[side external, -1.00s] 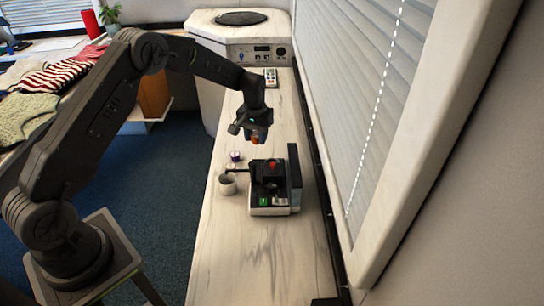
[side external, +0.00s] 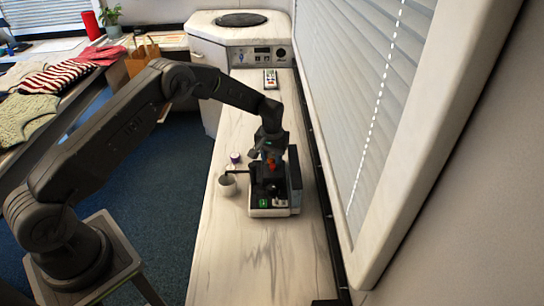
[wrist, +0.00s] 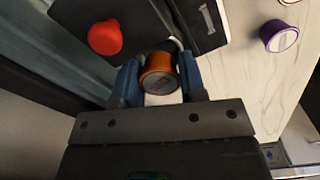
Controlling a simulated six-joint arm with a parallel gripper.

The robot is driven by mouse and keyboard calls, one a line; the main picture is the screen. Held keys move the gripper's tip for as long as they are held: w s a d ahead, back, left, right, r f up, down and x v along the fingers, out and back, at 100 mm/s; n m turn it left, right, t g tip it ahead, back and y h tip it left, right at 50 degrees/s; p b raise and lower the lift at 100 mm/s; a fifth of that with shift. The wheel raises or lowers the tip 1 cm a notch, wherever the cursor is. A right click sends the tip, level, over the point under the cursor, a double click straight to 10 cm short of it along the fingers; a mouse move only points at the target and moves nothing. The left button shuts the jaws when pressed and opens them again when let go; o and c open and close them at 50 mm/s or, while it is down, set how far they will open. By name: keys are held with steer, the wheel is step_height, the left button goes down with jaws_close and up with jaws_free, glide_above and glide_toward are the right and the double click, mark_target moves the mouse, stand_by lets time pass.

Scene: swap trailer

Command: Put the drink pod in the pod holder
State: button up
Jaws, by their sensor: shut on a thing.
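The drink pod is a copper-orange capsule (wrist: 158,83), held between the two blue fingers of my gripper (wrist: 160,70) in the wrist view. In the side view my gripper (side external: 267,153) is low over the back part of the dark coffee machine (side external: 268,190). The machine also shows in the wrist view, with a red knob (wrist: 105,37) to the left of the pod. The pod holder is mostly hidden behind the pod and fingers. I cannot tell whether the pod touches it.
The window blinds (side external: 360,110) rise close on the right. The counter's front part (side external: 250,260) is clear.

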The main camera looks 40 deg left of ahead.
mark_target(272, 155)
steer(key=shift+f, duration=0.65)
steer(key=o, duration=0.9)
steer(key=shift+s+d+f, duration=0.15)
step_height(272, 155, up, 14)
steer(key=shift+f, duration=0.1)
